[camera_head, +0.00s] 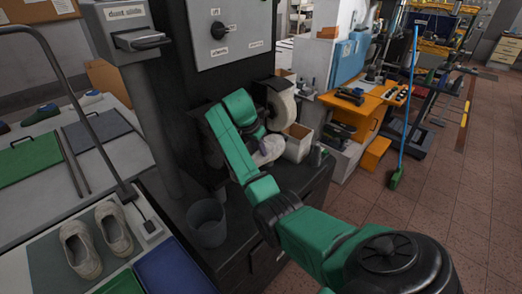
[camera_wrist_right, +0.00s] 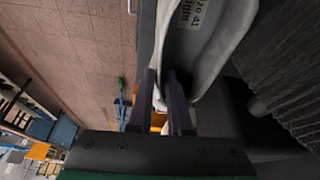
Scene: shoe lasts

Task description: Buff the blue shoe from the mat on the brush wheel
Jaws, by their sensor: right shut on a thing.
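My right gripper (camera_wrist_right: 165,105) is shut on the edge of a pale shoe (camera_wrist_right: 222,62); its dark insole carries a label reading size 41, right. The held shoe looks whitish, not blue. In the head view the shoe (camera_head: 268,150) is at the front of the buffing machine, and my arm hides the fingers. A pale round wheel (camera_head: 281,108) sits on the machine's right side, behind the shoe. A dark ribbed surface (camera_wrist_right: 295,65), perhaps a brush wheel, is close beside the shoe in the wrist view; I cannot tell whether they touch. My left gripper is out of view.
A pair of cream shoes (camera_head: 98,242) stands on a mat at the lower left. Small dark and bluish shoes (camera_head: 42,114) lie behind a green mat (camera_head: 28,160). A grey bin (camera_head: 207,222) and a white box (camera_head: 298,141) stand near the machine.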

